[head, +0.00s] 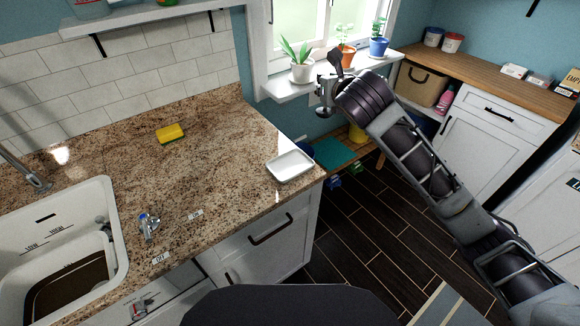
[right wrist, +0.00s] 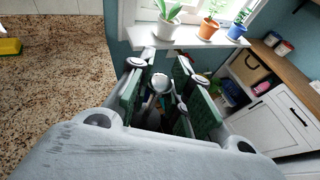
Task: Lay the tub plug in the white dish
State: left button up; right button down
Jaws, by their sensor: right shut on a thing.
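The white dish (head: 290,166) is a shallow, empty-looking rectangle on the right front corner of the granite counter. My right gripper (head: 325,92) is beyond the dish, up and to its right, near the window sill. In the right wrist view the gripper (right wrist: 163,75) is shut on a small pale grey, rounded thing, which looks like the tub plug (right wrist: 160,82). The plug is clear of the counter and partly hidden between the green-padded fingers. The dish does not show in the right wrist view. My left gripper is out of view.
A yellow sponge (head: 171,133) lies on the granite counter (head: 225,150). A small blue-topped fitting (head: 148,225) stands beside the white sink (head: 118,225). Potted plants, including one in a white pot (head: 302,72), line the window sill near my gripper. The counter left of the dish is clear.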

jog(key=a+r+y+b, duration=0.15)
jog(key=a+r, duration=0.25)
jog(key=a, duration=0.9)
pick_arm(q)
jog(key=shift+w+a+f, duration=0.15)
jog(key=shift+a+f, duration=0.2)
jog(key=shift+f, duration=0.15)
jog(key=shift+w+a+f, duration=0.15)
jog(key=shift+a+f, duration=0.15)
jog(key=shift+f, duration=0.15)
pick_arm(e)
jog(key=d+f+m+h, duration=0.3)
jog(key=f+h, duration=0.2)
jog(key=f, duration=1)
jog(key=shift+w+d, duration=0.2)
jog(key=shift+w, duration=0.05)
jog(key=shift+f+h, duration=0.15)
jog(key=shift+h, duration=0.1)
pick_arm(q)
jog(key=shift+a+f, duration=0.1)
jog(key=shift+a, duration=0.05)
pick_arm(e)
notch_tip(320, 180, down, 6)
jog(key=shift+f, duration=0.15)
